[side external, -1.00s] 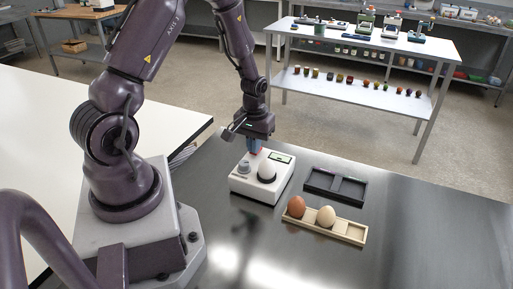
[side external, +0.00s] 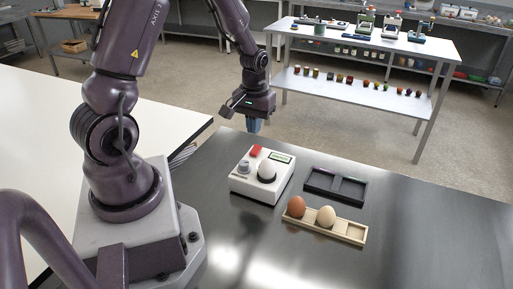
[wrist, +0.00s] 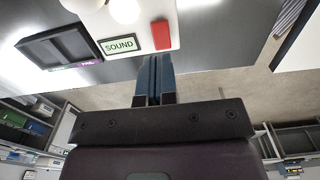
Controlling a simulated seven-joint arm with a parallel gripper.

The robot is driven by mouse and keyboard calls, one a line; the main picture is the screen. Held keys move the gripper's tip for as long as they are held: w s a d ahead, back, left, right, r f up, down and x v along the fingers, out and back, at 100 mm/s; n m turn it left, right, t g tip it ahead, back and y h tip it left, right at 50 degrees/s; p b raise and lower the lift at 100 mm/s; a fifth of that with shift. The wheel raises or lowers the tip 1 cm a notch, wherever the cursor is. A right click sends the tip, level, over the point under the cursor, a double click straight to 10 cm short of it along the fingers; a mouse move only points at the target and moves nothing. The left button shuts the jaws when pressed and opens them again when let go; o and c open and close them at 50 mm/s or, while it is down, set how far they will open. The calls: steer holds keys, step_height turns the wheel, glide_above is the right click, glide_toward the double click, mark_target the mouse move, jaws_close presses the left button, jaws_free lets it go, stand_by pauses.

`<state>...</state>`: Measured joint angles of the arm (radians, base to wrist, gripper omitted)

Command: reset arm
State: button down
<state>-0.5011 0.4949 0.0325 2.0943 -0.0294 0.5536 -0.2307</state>
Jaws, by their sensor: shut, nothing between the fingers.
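My gripper (side external: 254,125) is shut and empty, raised in the air above and behind the white device in the side external view. In the wrist view its blue fingers (wrist: 154,80) are pressed together, with nothing between them. The white device (side external: 248,188) stands on the dark table; it carries a red button (side external: 256,150), a grey knob (side external: 243,167), a small display and a pale rounded object in a dark seat (side external: 267,171). In the wrist view the display (wrist: 119,45) reads "SOUND" and the red button (wrist: 161,35) lies just beyond the fingertips.
A wooden tray (side external: 350,232) holds a brown egg (side external: 296,207) and a cream egg (side external: 326,217). A black two-part tray (side external: 335,186) lies behind it, empty. The dark table's right side is clear. A white table (side external: 40,110) adjoins at left.

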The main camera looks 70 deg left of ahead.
steer(key=shift+r, duration=0.4)
steer(key=s+d+r+m+t, duration=0.2)
steer(key=s+d+r+m, duration=0.2)
steer(key=d+r, duration=0.4)
steer(key=s+d+r+m+t, duration=0.3)
steer(key=s+d+r+m, duration=0.2)
steer(key=d+r, duration=0.4)
step_height(320, 180, up, 4)
steer(key=shift+s+d+r+t, duration=0.2)
steer(key=shift+s+d+t, duration=0.1)
steer(key=shift+s, duration=0.4)
